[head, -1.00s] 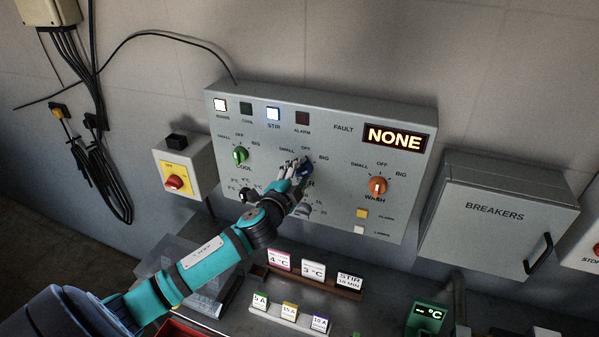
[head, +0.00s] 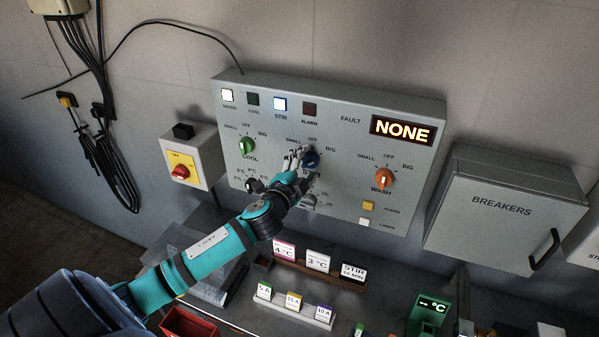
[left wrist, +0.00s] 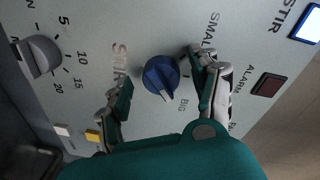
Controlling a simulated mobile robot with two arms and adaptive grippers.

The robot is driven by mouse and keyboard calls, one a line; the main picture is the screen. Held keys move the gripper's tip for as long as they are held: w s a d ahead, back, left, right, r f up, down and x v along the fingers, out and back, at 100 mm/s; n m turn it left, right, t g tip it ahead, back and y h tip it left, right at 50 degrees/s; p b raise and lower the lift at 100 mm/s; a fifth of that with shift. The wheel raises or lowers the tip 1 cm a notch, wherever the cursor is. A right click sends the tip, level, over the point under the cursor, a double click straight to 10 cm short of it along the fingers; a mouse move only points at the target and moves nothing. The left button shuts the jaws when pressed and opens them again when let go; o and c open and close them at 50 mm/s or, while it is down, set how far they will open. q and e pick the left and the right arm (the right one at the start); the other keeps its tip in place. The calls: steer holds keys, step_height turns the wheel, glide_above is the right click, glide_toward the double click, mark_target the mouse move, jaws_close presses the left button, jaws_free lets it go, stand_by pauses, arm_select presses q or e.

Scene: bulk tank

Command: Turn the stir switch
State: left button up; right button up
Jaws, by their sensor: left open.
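The stir switch is a blue rotary knob (head: 311,160) in the lower middle of the grey control panel (head: 345,110). In the left wrist view the knob (left wrist: 160,75) sits between my open fingers, with a visible gap on each side. Its white mark seems to point toward the BIG label. My left gripper (head: 298,163) is at the panel face, its fingers around the knob. It also shows in the left wrist view (left wrist: 159,68). The OFF label is hidden by a finger there. The STIR lamp (head: 280,104) is lit. My right gripper is not in view.
The fault display (head: 403,131) reads NONE. A breaker box (head: 500,215) stands at the right. Label cards (head: 318,263) stand below.

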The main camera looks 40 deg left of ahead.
arm_select(q)
steer(key=v, duration=1.1)
steer(key=shift+s, duration=0.3)
